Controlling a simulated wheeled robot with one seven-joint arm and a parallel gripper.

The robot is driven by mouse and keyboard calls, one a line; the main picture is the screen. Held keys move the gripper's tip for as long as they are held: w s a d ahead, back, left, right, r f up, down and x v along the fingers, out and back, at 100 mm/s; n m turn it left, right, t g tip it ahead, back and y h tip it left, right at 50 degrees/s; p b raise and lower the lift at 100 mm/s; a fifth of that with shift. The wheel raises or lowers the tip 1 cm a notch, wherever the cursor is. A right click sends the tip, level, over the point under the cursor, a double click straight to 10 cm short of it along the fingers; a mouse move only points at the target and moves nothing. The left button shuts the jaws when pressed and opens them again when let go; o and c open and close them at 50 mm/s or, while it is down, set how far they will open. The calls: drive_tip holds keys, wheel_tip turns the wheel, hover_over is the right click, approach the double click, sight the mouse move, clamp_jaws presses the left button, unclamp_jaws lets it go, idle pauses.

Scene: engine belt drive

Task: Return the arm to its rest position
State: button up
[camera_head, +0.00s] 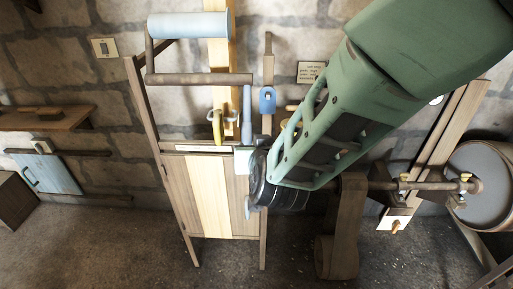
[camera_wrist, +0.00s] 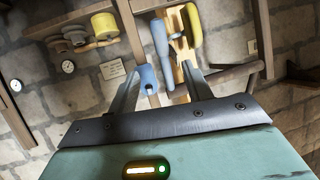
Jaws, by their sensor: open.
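My gripper (camera_head: 247,182) is in front of the wooden frame, at the lower end of my green arm that reaches in from the upper right. In the wrist view my gripper (camera_wrist: 158,70) has its two fingers spread apart, with nothing held between them. Beyond the fingers are a blue upright handle (camera_wrist: 160,45), a yellow handle (camera_wrist: 194,25) and a small blue bracket (camera_wrist: 148,79). In the head view the blue handle (camera_head: 247,112) stands just above my gripper, with the yellow handle (camera_head: 217,127) to its left and the blue bracket (camera_head: 267,99) to its right. I cannot tell whether any finger touches them.
A wooden frame (camera_head: 178,195) with a pale blue roller (camera_head: 189,25) stands against the stone wall. A brown belt (camera_head: 338,255) hangs under a shaft (camera_head: 430,186) leading to a drum (camera_head: 480,172) at right. A shelf (camera_head: 45,119) is at left. The floor in front is clear.

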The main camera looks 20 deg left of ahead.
drive_tip(key=s+d+f+n+g+h+b, duration=0.1)
drive_tip(key=s+d+g, duration=0.5)
drive_tip(key=s+d, duration=0.6)
drive_tip(key=s+d+n+g+h+b, duration=0.2)
drive_tip(key=s+d+g+h+b, duration=0.2)
drive_tip(key=s+d, duration=0.8)
drive_tip(key=d+g+b, duration=0.1)
drive_tip(key=d, duration=0.3)
drive_tip(key=shift+s+f+n+g, duration=0.15)
drive_tip(key=shift+f+n+g, duration=0.15)
drive_tip(key=shift+f+g, duration=0.1)
drive_tip(key=shift+d, duration=0.1)
